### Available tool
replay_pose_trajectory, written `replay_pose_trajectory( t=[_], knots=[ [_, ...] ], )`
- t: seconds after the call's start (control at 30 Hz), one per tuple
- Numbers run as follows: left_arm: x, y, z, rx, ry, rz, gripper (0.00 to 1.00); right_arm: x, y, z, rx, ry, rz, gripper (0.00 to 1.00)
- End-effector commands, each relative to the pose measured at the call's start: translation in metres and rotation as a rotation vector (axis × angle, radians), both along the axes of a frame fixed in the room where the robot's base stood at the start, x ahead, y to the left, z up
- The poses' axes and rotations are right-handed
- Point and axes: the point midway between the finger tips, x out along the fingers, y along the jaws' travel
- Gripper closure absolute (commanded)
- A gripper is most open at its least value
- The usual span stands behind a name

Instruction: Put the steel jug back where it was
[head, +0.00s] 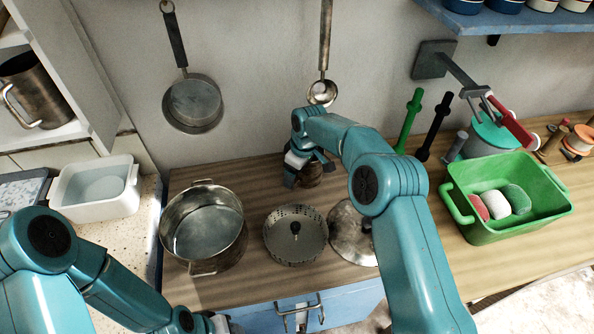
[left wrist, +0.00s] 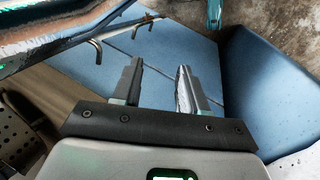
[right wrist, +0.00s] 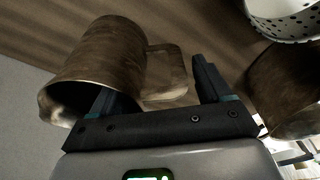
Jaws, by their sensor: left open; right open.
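A brownish, worn metal jug (head: 312,177) stands on the wooden counter near the wall, mostly hidden behind my right gripper (head: 298,170). In the right wrist view the jug (right wrist: 105,60) shows its open mouth and its loop handle (right wrist: 168,75). My right gripper (right wrist: 152,78) is open there, with the handle appearing between its fingers; I cannot tell whether they touch it. A second metal jug (head: 38,92) with a handle stands on the white shelf at the left. My left gripper (left wrist: 160,80) is open and empty by the blue cabinet front, low in the head view.
A steel pot (head: 204,225), a perforated strainer (head: 296,236) and a lid (head: 352,235) lie along the counter. A green tub (head: 510,225) with sponges stands at right, a white basin (head: 97,188) at left. A pan (head: 193,103) and a ladle (head: 322,92) hang on the wall.

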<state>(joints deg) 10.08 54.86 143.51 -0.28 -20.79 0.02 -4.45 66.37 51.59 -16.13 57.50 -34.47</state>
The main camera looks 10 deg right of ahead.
Motion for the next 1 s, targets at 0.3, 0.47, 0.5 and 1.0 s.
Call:
replay_pose_trajectory(
  t=[0.3, 0.47, 0.5, 1.0],
  knots=[
    [0.000, 0.000, -0.012, 0.000, 0.000, 0.000, 0.57, -0.007, -0.007, 0.064, 0.002, -0.006, -0.001, 0.22],
    [0.000, 0.000, -0.014, 0.000, 0.000, 0.000, 0.57, -0.010, -0.011, 0.096, 0.001, -0.004, 0.000, 0.22],
    [0.000, 0.000, -0.014, 0.000, 0.000, 0.000, 0.57, -0.011, -0.012, 0.103, 0.000, -0.003, 0.000, 0.22],
    [0.000, 0.000, -0.014, 0.000, 0.000, 0.000, 0.57, -0.013, -0.014, 0.120, 0.000, 0.000, 0.000, 0.22]
  ],
)
